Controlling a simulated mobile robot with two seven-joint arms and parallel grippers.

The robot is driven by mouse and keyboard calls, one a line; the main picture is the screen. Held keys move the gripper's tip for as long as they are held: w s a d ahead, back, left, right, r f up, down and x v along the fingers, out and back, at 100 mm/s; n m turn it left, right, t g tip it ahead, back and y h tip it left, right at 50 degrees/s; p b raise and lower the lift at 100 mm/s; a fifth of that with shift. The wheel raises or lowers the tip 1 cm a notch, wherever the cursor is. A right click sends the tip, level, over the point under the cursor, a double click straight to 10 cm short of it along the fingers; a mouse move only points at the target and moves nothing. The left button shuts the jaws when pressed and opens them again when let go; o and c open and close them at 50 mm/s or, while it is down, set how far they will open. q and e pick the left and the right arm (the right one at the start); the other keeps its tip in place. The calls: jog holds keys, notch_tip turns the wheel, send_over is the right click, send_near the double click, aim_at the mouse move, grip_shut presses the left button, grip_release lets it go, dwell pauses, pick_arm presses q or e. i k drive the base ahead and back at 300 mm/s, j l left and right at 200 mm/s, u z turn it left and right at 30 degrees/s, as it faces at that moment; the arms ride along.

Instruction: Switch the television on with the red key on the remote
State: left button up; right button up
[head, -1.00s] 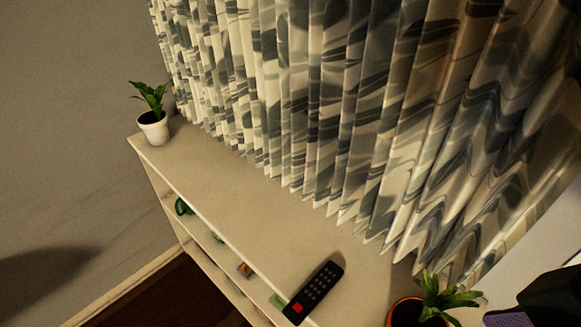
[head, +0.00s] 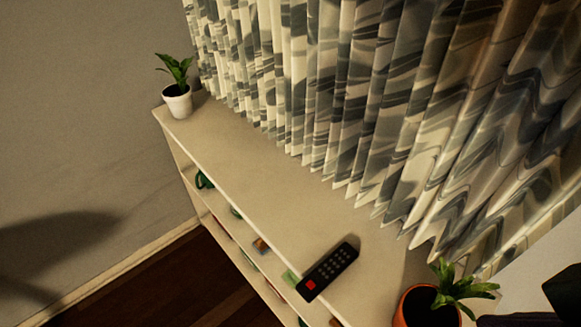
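The black remote (head: 328,271) lies on top of the pale shelf unit (head: 250,172), near its front edge, in the lower middle of the head view. Its red key (head: 311,285) is at the end nearer the front edge, and rows of small pale keys cover the rest. No television shows in this view. A dark shape at the lower right edge may be part of my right arm, but no fingertips show. My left gripper is not in view.
A white-potted plant (head: 177,101) stands at the unit's far end. An orange-potted plant (head: 428,305) stands right of the remote. Patterned curtains (head: 330,90) hang along the back. Small items sit on the lower shelves. The middle of the top is clear.

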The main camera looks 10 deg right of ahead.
aim_at(310, 284)
jog(key=i+j+z, duration=0.1)
jog(key=j+z, duration=0.15)
jog(key=z, duration=0.2)
jog(key=i+j+z, duration=0.1)
jog(key=j+z, duration=0.2)
jog(key=z, duration=0.15)
jog(key=j+z, duration=0.25)
jog(key=z, duration=0.25)
